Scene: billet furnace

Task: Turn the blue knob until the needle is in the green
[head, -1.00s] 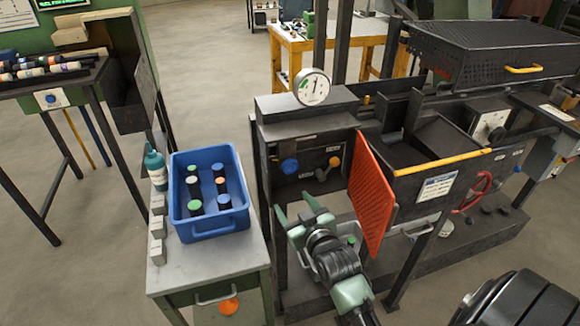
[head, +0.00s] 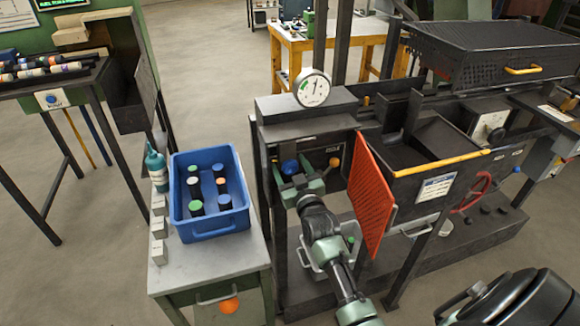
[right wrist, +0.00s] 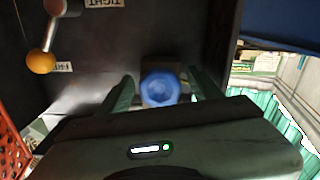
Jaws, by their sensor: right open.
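The blue knob (head: 290,167) sits on the dark front panel of the furnace. My right gripper (head: 298,178) is open in front of it. In the right wrist view the blue knob (right wrist: 160,88) lies between the two spread green fingers (right wrist: 158,92), with a gap visible on each side. The round white gauge (head: 312,88) stands on top of the panel housing. Its dark needle points roughly up, and a green patch shows on the left part of its face. Whether the needle is in the green is too small to tell. My left gripper is not in view.
An orange-tipped lever (right wrist: 41,61) is on the panel beside the knob. The red perforated plate (head: 374,195) stands just right of my right gripper. A blue bin (head: 208,222) with several capped cylinders stands on a side table (head: 207,262) to the left.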

